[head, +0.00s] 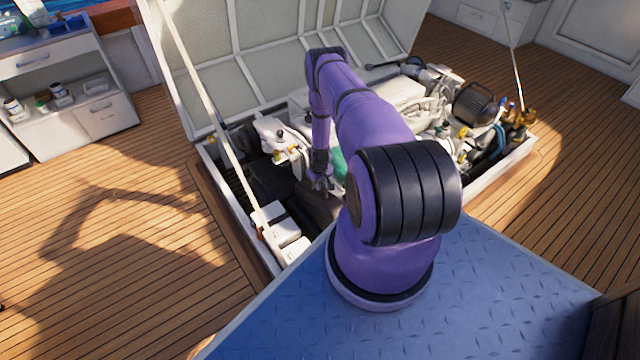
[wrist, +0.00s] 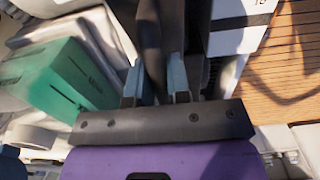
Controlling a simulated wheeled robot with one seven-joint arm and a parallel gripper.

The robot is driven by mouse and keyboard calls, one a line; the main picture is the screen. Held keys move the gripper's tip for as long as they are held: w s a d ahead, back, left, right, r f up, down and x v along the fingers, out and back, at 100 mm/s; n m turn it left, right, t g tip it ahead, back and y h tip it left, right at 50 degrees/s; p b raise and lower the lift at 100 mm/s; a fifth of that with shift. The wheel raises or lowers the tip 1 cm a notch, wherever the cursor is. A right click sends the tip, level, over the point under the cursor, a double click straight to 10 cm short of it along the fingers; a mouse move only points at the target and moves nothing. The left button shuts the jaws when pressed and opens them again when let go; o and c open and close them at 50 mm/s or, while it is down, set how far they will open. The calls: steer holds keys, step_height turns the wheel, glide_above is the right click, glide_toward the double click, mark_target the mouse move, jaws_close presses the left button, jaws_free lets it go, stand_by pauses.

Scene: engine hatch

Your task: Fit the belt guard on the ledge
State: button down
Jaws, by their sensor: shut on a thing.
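My gripper (wrist: 156,82) is shut on a dark, narrow piece, the belt guard (wrist: 150,38), which runs up between the two blue-grey fingers in the wrist view. In the head view my gripper (head: 321,186) is down inside the open engine hatch, left of the engine. A dark brownish shape, seemingly the belt guard (head: 318,208), shows just below it there. My arm hides part of this area. I cannot make out the ledge clearly, nor whether the guard touches it.
The engine (head: 405,100) fills the hatch's middle and right. A green box (wrist: 62,78) lies close left of my fingers in the wrist view. White boxes (head: 280,230) stand at the hatch's near left corner. A prop (head: 215,110) holds the raised lid (head: 270,60).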

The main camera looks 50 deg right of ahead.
stand_by(0.3)
steer(key=c, duration=1)
jaws_free()
step_height(320, 180, up, 11)
steer(key=shift+f, duration=0.15)
